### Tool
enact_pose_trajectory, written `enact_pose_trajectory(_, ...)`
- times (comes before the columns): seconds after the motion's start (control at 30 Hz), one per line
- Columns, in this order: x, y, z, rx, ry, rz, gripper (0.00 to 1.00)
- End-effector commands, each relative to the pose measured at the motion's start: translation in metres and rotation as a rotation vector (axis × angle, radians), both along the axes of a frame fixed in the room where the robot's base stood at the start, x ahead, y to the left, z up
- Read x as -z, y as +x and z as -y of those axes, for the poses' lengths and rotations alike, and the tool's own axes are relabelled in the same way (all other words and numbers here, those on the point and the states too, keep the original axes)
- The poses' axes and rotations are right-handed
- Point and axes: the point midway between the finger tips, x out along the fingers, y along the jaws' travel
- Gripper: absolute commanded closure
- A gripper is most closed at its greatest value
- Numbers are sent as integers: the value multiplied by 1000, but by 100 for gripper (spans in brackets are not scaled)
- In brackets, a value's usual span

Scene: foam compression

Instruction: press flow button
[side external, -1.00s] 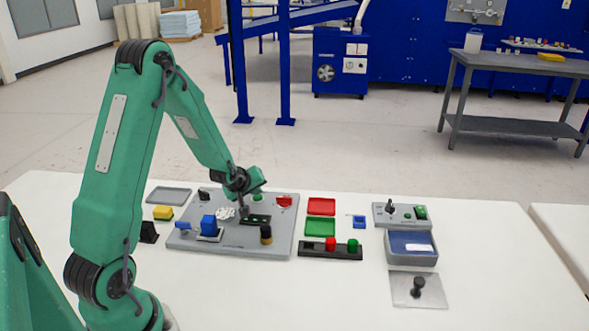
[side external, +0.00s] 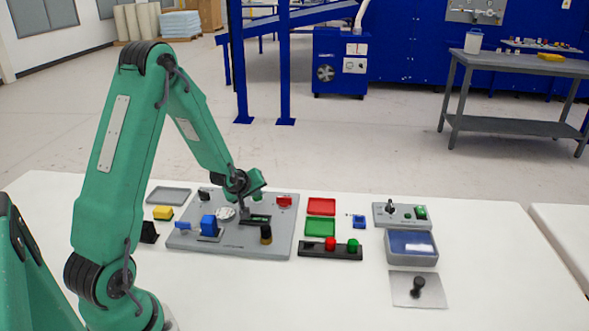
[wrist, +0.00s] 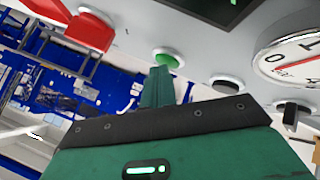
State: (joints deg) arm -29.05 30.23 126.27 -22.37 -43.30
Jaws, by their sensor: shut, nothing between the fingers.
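A grey panel (side external: 190,243) lies on the white table with a green button (side external: 257,197) near its back edge, partly behind my wrist. I cannot read the labels, so I cannot tell which control is marked flow. My gripper (side external: 244,212) hangs low over the middle of the panel, near the green button. In the wrist view, the shut, empty fingers (wrist: 158,84) point toward the green button (wrist: 168,58), which has a pale ring. The tips look close to it, but I cannot tell whether they touch.
A round dial (wrist: 292,62) and a red control (wrist: 90,30) sit on the panel in the wrist view. Red (side external: 321,206) and green (side external: 320,227) trays lie to the right.

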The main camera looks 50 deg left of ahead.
Motion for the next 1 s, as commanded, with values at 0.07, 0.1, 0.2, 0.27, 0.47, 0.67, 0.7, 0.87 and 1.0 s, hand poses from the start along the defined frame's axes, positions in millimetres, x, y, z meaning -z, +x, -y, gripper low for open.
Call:
enact_pose_trajectory(0.07,1,-1,0,0,-1,-2,100)
enact_pose_trajectory(0.1,1,-1,0,0,-2,-3,100)
enact_pose_trajectory(0.2,0,-1,1,0,-1,-2,100)
enact_pose_trajectory(0.27,-1,-1,0,0,-1,-2,100)
enact_pose_trajectory(0.47,-8,-1,1,0,-1,-2,100)
enact_pose_trajectory(0.67,-15,-1,0,0,-1,-1,100)
enact_pose_trajectory(0.7,-16,-1,0,0,-1,-1,100)
enact_pose_trajectory(0.87,-16,-1,0,0,-1,-1,100)
enact_pose_trajectory(1.0,-16,-1,0,0,-1,-1,100)
